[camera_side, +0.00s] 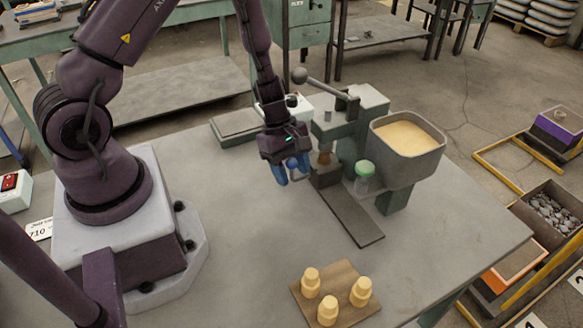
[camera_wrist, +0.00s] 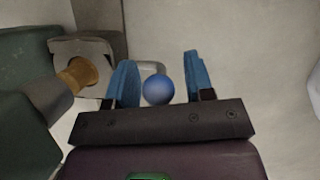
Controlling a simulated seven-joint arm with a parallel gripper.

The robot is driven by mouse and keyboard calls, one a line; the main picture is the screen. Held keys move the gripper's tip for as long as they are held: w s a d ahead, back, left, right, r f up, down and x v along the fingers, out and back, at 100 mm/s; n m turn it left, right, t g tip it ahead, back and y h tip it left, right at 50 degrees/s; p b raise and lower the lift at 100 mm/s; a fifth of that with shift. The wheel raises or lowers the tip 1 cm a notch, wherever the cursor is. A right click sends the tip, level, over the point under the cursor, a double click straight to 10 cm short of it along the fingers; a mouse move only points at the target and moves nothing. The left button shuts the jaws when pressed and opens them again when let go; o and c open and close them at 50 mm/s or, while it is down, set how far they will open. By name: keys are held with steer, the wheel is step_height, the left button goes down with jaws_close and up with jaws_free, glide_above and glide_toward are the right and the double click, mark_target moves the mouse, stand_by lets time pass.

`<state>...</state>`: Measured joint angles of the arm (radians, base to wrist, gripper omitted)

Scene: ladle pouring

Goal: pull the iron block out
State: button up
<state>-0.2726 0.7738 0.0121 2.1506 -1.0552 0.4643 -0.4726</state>
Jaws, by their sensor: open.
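The knob also shows in the side view (camera_side: 291,163). My gripper (camera_side: 290,174) points down with its blue fingers open. In the wrist view the fingers of my gripper (camera_wrist: 159,64) stand either side of the knob, with gaps on both sides. A tan-brown plug (camera_wrist: 78,74) sits at the block.
The press has a ball-ended lever (camera_side: 325,82) above and a hopper of tan sand (camera_side: 407,138) at right. A wooden board (camera_side: 340,288) holds three yellow pieces. The bench left of the rail is clear.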

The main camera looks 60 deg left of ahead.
jaws_close()
steer(key=a, duration=1.4)
steer(key=shift+a, duration=0.1)
steer(key=shift+r, duration=0.1)
jaws_free()
steer(key=v, duration=1.2)
steer(key=shift+a+r, duration=0.2)
steer(key=shift+r, duration=0.15)
